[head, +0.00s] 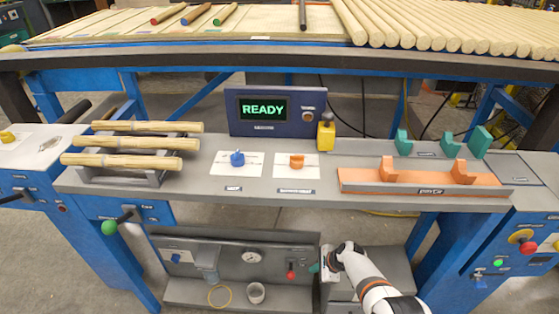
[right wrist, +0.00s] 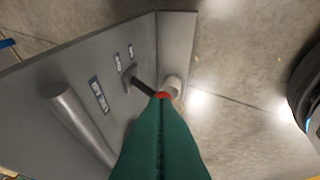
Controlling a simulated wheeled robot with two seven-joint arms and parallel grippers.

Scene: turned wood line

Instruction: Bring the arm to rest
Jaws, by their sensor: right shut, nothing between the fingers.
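My right arm comes in from the lower right of the head view. Its gripper (head: 314,268) points left at the lower grey station, and its green fingers are shut with nothing between them. In the right wrist view the closed green fingers (right wrist: 160,145) fill the lower middle. Their tips overlap a small red knob (right wrist: 163,95) at the end of a dark lever (right wrist: 143,86). I cannot tell whether they touch. The red-knobbed lever (head: 291,268) shows just left of the gripper in the head view. My left gripper is not in view.
Above the arm is a grey bench (head: 225,192) with turned spindles (head: 125,161) on a rack, a READY screen (head: 264,108) and an orange cradle (head: 425,182). A cup (head: 256,293) and a gauge (head: 253,256) are on the lower station. Open floor lies right of the panel in the wrist view.

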